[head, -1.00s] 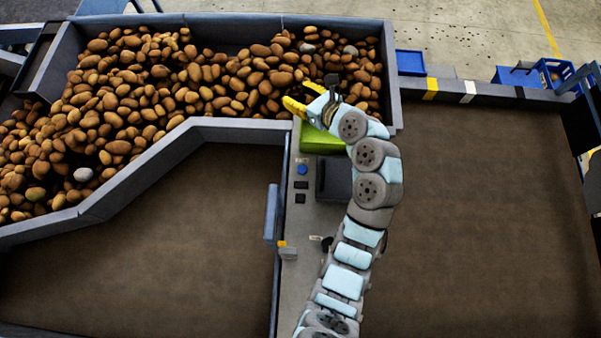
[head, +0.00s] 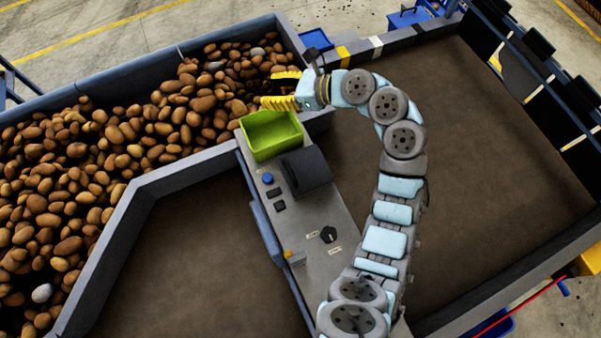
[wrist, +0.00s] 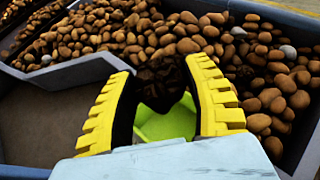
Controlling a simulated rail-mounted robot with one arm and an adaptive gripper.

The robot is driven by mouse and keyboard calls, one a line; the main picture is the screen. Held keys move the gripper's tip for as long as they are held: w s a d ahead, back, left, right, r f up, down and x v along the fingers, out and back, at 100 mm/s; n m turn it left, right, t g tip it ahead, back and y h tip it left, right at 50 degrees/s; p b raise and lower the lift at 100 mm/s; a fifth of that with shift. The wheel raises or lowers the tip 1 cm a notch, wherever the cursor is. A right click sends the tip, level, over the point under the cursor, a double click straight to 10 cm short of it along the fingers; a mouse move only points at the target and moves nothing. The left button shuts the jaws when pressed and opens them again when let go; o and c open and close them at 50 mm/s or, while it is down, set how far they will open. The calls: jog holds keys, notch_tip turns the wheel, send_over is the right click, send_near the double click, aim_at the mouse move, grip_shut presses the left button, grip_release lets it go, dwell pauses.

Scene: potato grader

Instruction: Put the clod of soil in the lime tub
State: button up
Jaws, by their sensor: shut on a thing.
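My gripper (head: 272,90) has yellow ribbed fingers, shut on a dark brown, rough clod of soil (wrist: 160,84). In the wrist view the clod sits between the fingertips; in the head view it is hard to make out among the dark fingers and potatoes. The lime tub (head: 271,137) stands on the grey control console. My gripper is above and beyond the tub's far rim in the head view. In the wrist view the tub (wrist: 166,124) shows below the clod, between the fingers, partly hidden. The clod is held apart from the tub's floor.
A long bed of potatoes (head: 130,135) with several grey stones lies behind and left. A dark box (head: 305,171) stands on the console (head: 322,222) beside the tub, near a blue button and a knob. Brown belts (head: 470,150) lie on both sides of the console.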

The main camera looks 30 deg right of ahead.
jog(key=shift+f+b, duration=2.25)
jog(key=shift+b, duration=0.4)
jog(key=o, duration=1.2)
jog(key=shift+o, duration=0.2)
jog(key=v, duration=1.2)
jog(key=shift+r, duration=0.1)
